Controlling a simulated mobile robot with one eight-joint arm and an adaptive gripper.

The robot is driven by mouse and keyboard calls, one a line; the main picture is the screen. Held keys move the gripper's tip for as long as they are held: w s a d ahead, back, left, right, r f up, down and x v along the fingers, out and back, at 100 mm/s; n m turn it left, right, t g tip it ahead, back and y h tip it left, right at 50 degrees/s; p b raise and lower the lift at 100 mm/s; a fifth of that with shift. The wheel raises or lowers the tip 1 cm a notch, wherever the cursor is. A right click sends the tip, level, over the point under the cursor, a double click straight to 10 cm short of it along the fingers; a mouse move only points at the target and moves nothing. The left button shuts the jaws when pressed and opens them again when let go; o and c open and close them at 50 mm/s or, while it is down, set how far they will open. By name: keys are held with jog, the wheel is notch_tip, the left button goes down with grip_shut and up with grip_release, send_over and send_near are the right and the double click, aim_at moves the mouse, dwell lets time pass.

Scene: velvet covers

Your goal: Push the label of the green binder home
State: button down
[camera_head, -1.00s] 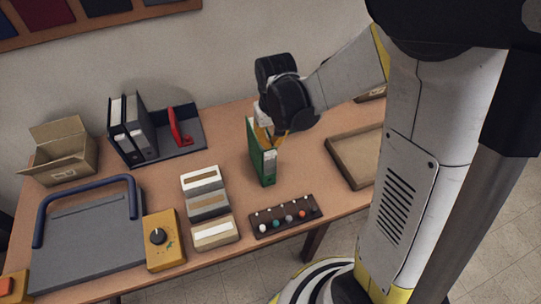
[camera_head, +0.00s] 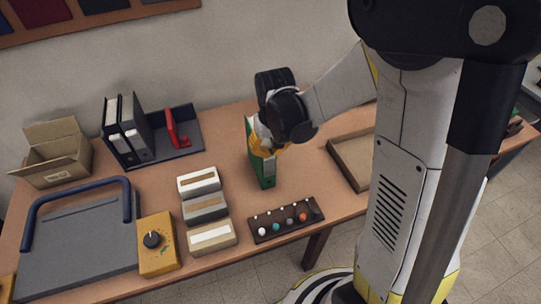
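The green binder (camera_head: 266,172) stands upright near the middle of the table, its spine facing the front. A pale patch, perhaps the label (camera_head: 269,163), shows on the spine below my gripper. My gripper (camera_head: 262,146) is at the upper part of the binder, coming from above and behind. Its yellow and grey fingers overlap the top of the spine in view. I cannot see whether the fingers are apart, or whether they touch the label. The top of the binder is partly hidden by my wrist.
A dark strip with coloured knobs (camera_head: 286,220) lies in front of the binder. Three small boxes (camera_head: 204,207) stand to its left, and an empty wooden tray (camera_head: 345,165) to its right. Black binders (camera_head: 128,135) stand in a rack at the back left.

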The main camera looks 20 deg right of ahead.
jog(key=s+f, duration=0.1)
jog(key=s, duration=0.1)
jog(key=shift+s+f+b, duration=0.35)
jog(key=shift+f, duration=0.05)
dwell(0.3)
notch_tip(320, 180, up, 12)
jog(key=s, duration=0.1)
dwell(0.5)
jog(key=shift+s, duration=0.15)
jog(key=s+f+t+b, duration=0.2)
jog(key=s+t+b, duration=0.4)
jog(key=s, duration=0.3)
